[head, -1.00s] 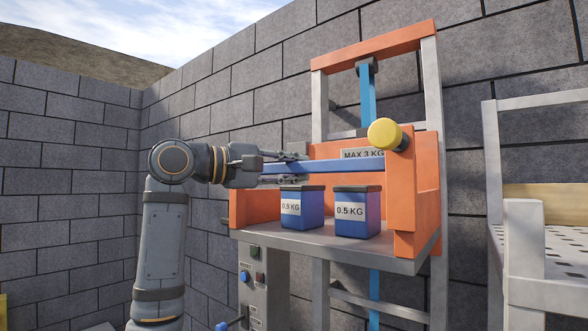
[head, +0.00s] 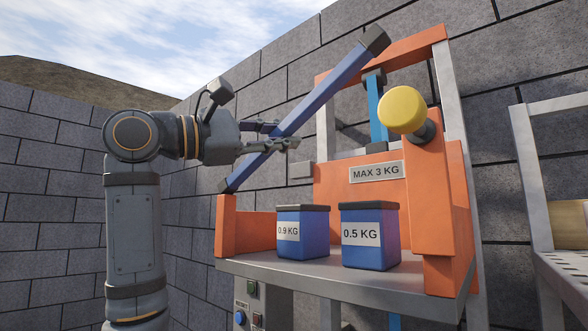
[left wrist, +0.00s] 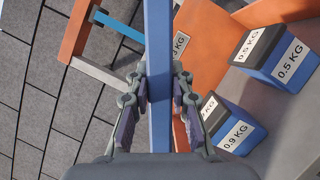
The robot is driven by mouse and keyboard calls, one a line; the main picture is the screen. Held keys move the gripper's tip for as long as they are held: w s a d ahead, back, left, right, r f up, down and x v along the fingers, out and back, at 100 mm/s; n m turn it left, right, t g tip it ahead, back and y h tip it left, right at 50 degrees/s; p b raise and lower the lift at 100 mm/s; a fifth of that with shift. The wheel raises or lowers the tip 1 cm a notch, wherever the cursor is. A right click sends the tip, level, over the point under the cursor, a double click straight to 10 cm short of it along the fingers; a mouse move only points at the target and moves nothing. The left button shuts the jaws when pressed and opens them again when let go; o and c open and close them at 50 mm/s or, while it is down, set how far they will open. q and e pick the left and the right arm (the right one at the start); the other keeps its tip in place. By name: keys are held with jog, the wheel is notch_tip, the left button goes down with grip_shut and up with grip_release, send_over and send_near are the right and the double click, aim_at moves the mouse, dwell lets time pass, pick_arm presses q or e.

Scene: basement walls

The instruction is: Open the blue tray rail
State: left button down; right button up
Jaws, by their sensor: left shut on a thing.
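The blue tray rail (head: 318,103) is tilted up steeply to the right in the head view. Its lower dark end sits at the tray's left orange post (head: 227,225), and its dark free end is high at the upper right. My left gripper (head: 283,136) is shut on the rail around its lower middle part. In the left wrist view the rail (left wrist: 158,80) runs between the two fingers (left wrist: 158,112). The orange tray's floor (head: 340,285) is grey. My right gripper is not in view.
Two blue weights, marked 0.9 KG (head: 302,240) and 0.5 KG (head: 369,245), stand on the tray. A yellow knob (head: 402,110) sticks out at the right orange post. A control panel (head: 262,305) is below. A metal rack (head: 550,200) stands at the right.

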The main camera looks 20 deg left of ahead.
pick_arm(q)
jog(key=a+r+n+t, duration=0.1)
jog(key=r+n, duration=0.1)
jog(key=w+a+r+n+t, duration=0.1)
jog(key=a+r+n, duration=0.1)
jog(key=shift+a+r+n+y, duration=0.1)
jog(key=shift+n+y, duration=0.2)
jog(key=shift+y, duration=0.1)
jog(key=a+r+n, duration=0.1)
jog(key=w+a+r+n+t, duration=0.1)
jog(key=n, duration=0.1)
jog(key=a+r+n+y, duration=0.1)
jog(key=a, duration=0.1)
jog(key=shift+w+n+t+b, duration=0.3)
jog(key=shift+n+b, duration=0.05)
jog(key=shift+n, duration=0.05)
jog(key=shift+w+a+r+n+t+y, duration=0.2)
jog(key=shift+a+n+y, duration=0.1)
jog(key=shift+a+n, duration=0.2)
jog(key=shift+w+a+r+n+t+y, duration=0.1)
jog(key=shift+w+a+n+t+y, duration=0.15)
jog(key=shift+a+n, duration=0.2)
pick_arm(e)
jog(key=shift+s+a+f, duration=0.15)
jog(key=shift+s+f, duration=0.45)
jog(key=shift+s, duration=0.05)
